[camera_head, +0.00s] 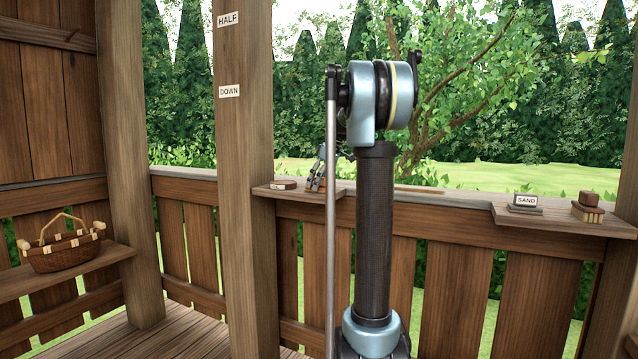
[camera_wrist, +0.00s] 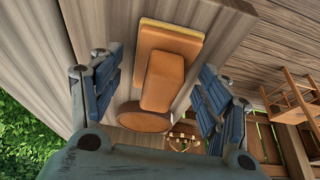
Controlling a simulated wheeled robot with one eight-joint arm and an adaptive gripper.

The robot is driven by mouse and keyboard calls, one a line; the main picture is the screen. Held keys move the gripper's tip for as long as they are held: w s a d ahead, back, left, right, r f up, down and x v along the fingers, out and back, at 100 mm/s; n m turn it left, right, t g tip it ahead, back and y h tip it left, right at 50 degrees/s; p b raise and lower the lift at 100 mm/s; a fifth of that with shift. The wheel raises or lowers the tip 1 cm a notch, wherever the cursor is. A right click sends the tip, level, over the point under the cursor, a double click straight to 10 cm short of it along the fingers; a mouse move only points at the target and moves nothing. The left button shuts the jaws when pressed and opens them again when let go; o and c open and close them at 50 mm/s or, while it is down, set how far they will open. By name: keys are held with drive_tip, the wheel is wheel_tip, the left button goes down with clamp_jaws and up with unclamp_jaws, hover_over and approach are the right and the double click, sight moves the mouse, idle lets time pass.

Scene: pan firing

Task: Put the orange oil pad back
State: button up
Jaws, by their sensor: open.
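The orange oil pad (camera_wrist: 168,39) shows in the wrist view as a flat orange slab with a pale yellow edge. A raised orange block (camera_wrist: 163,80) lies over it. In the head view a bit of orange (camera_head: 316,186) shows at the small left shelf (camera_head: 338,192), partly hidden by my gripper. My gripper (camera_head: 319,170) is low over that shelf. In the wrist view my gripper (camera_wrist: 157,78) is open, one finger on each side of the orange block, with gaps visible. A round orange-brown disc (camera_wrist: 143,117) shows just below the block; what it is, I cannot tell.
A small block with a pale label (camera_head: 284,185) sits left of my gripper. The right shelf (camera_head: 535,217) holds a SAND sign (camera_head: 525,201) and a brown block on a yellowish pad (camera_head: 587,208). A basket (camera_head: 62,248) stands on the left bench. A post (camera_head: 243,130) stands beside my arm.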

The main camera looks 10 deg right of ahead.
drive_tip(key=d+v, duration=0.1)
drive_tip(key=v, duration=1.7)
drive_tip(key=s+a+f+m+h, duration=0.1)
drive_tip(key=s+a+f+m, duration=0.2)
drive_tip(key=s+f, duration=0.75)
drive_tip(key=s+a+f+m+h, duration=0.1)
drive_tip(key=s+a+f+m, duration=0.15)
drive_tip(key=s+f, duration=0.8)
drive_tip(key=s+f+m, duration=0.2)
drive_tip(key=s+f, duration=0.7)
drive_tip(key=f, duration=0.4)
drive_tip(key=s+a+f+m+h, duration=0.1)
drive_tip(key=s+f+m, duration=0.2)
drive_tip(key=s+f, duration=0.7)
wheel_tip(320, 180, down, 3)
drive_tip(key=shift+f+h, duration=0.15)
drive_tip(key=shift+h, duration=0.15)
drive_tip(key=shift+s, duration=0.1)
